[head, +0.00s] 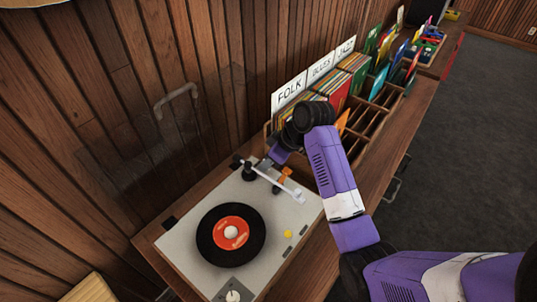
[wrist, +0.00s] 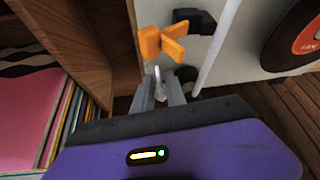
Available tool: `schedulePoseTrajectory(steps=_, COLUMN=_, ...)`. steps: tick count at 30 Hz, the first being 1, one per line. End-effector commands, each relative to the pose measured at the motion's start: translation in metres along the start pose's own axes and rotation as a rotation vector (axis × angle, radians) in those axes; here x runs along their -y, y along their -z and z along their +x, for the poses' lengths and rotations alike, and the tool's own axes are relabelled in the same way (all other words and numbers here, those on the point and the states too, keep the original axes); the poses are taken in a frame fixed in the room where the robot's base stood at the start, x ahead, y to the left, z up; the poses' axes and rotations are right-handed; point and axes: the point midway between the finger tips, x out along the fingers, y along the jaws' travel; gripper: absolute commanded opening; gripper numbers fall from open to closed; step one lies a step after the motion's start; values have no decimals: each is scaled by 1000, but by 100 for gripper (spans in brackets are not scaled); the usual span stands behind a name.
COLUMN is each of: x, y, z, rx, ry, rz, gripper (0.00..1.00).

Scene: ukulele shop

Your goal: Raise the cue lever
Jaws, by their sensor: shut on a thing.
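The turntable (head: 190,212) stands on the counter, with a black record (head: 210,250) with an orange label on it. The white tonearm (head: 278,184) lies across its back right corner; it also shows in the wrist view (wrist: 218,45). An orange clip-like part (head: 285,177) sits beside the tonearm, and it is large in the wrist view (wrist: 160,43). My gripper (head: 270,163) reaches down behind it. In the wrist view, my gripper's grey fingers (wrist: 164,92) are closed around a small silvery lever, the cue lever (wrist: 157,82). Its lower end is hidden between the fingers.
A wooden record bin (head: 365,130) with FOLK, BLUES and JAZZ signs (head: 320,68) stands just right of the turntable, close to my arm. A clear raised dust cover with a grey handle (head: 175,98) is behind. Dark floor (head: 470,160) is open at the right.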

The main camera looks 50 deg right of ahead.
Motion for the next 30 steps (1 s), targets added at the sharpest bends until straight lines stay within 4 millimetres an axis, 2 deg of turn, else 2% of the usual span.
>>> schedulePoseTrajectory(steps=1, x=0, y=6, z=-6, rx=33, ry=5, rz=2, gripper=0)
schedulePoseTrajectory(steps=12, x=-2, y=7, z=3, rx=218, ry=33, rz=27, gripper=0)
schedulePoseTrajectory(steps=29, x=-2, y=6, z=6, rx=257, ry=39, rz=32, gripper=0)
schedulePoseTrajectory(steps=30, x=-2, y=6, z=6, rx=257, ry=39, rz=32, gripper=18)
